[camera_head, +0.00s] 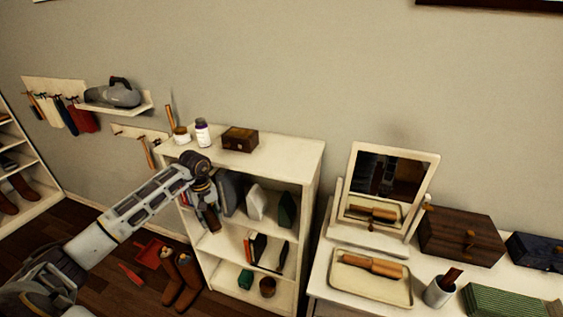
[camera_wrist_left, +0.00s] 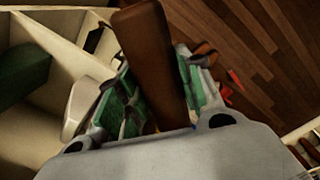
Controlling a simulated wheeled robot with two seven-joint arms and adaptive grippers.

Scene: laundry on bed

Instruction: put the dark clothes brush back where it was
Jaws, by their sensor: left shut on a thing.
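My left gripper (camera_head: 207,200) is in front of the upper opening of the white shelf unit (camera_head: 308,190). It is shut on a dark brown clothes brush (camera_head: 211,218), which points downward. In the left wrist view the brush (camera_wrist_left: 148,40) sits between the green-padded fingers of my left gripper (camera_wrist_left: 160,90); its far end extends past them. The part deep in the grip is hidden. A lighter wooden brush (camera_head: 372,264) lies on a cream tray (camera_head: 350,286) before the mirror. My right gripper is not in view.
Grey, white and green upright items stand on the unit's upper shelf beside my gripper. A wooden box (camera_head: 240,139) and jars stand on top. Brown boots (camera_head: 182,278) and a red dustpan (camera_head: 148,253) are on the floor. A mirror (camera_head: 389,190) stands at right.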

